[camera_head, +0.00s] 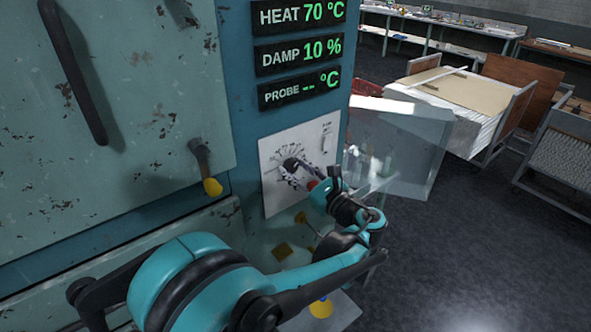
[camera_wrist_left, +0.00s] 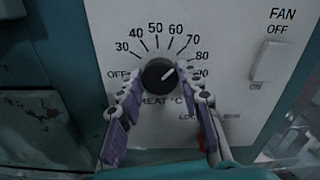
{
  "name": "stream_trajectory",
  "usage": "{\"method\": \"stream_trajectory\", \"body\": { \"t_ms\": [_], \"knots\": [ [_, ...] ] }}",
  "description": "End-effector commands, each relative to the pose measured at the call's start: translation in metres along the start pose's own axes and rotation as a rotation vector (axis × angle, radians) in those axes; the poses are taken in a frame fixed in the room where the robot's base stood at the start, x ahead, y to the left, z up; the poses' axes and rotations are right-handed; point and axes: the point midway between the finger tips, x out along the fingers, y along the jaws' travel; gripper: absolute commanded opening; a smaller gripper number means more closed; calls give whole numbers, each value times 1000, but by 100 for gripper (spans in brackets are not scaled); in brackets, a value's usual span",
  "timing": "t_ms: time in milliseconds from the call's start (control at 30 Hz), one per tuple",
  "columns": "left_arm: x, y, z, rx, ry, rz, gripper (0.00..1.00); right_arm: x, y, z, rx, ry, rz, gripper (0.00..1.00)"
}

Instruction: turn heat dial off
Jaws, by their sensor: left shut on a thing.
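The heat dial is a round black knob (camera_wrist_left: 158,73) on a white panel (camera_wrist_left: 225,45) marked OFF and 30 upward. Its white pointer line aims up and to the right, roughly toward 70 to 80, away from OFF at the left. In the head view the dial (camera_head: 291,164) is partly covered by my left gripper (camera_head: 296,174). My left gripper's two fingers (camera_wrist_left: 161,86) are shut on the dial, one on each side. The heat display (camera_head: 301,13) reads 70 °C. My right gripper is out of view.
A fan switch (camera_wrist_left: 270,55) sits right of the dial on the same panel. A damp display (camera_head: 299,53) reads 10 % and a probe display (camera_head: 300,88) shows dashes. A yellow-tipped handle (camera_head: 207,168) juts out at the left. A clear sheet (camera_head: 400,150) stands to the right.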

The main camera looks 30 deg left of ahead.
Motion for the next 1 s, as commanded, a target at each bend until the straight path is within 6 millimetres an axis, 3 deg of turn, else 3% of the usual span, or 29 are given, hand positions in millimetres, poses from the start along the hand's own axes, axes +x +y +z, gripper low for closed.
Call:
{"method": "stream_trajectory", "body": {
  "t_ms": [367, 1000],
  "knots": [
    [0, 0, 0, -162, 0, 0, 6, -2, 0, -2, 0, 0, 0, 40],
    [0, 0, 0, -758, 0, 0, 6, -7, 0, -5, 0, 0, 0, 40]
  ]
}}
